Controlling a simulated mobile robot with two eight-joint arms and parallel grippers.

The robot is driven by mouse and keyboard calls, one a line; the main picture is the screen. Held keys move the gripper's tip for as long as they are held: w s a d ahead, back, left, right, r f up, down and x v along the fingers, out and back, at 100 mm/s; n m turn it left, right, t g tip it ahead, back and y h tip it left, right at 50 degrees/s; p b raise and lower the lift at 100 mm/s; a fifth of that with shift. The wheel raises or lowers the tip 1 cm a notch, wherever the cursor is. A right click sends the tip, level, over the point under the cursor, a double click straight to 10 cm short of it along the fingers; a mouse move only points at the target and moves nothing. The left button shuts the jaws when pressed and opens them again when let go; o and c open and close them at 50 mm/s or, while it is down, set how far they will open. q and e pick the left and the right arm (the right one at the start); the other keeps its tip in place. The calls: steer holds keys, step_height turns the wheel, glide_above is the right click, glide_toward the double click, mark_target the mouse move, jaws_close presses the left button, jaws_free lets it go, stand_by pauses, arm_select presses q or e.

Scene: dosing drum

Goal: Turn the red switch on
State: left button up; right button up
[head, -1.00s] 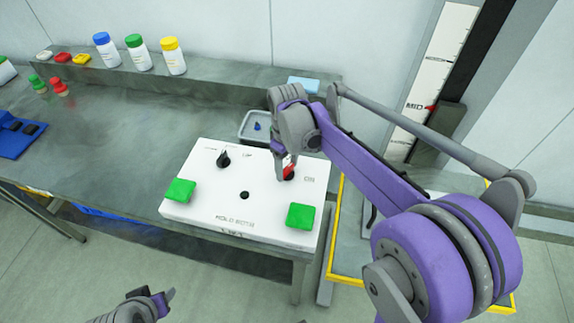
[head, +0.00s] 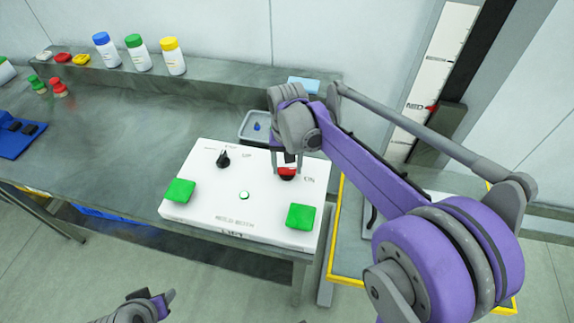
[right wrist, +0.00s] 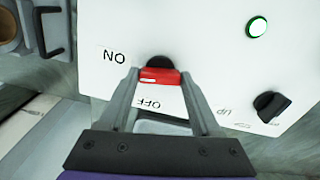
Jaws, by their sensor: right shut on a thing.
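The red switch (head: 287,172) is on the right side of the white control panel (head: 215,212), beside the printed ON mark. In the right wrist view its red bar (right wrist: 160,76) lies crosswise on a round black base, with ON to its left and OFF below. My right gripper (head: 286,162) is above the panel, its two fingers closed on the red bar; the fingertips also show in the right wrist view (right wrist: 159,79). A round lamp (head: 244,195) in the panel's middle glows white with a green ring. My left gripper (head: 160,301) is low at the left, its jaws unclear.
The panel also bears a black knob (head: 223,159) and two green pads (head: 180,190) (head: 300,216). A grey tray (head: 254,128) stands behind it. Capped bottles (head: 138,54) stand on the back ledge. The bench (head: 110,120) left of the panel is largely clear.

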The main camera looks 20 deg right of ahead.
mark_target(287, 168)
steer(key=shift+m, duration=1.1)
steer(key=o, duration=1.4)
step_height(287, 168, up, 11)
steer(key=shift+f+p, duration=0.1)
steer(key=shift+p, duration=0.25)
steer(key=shift+f, duration=0.1)
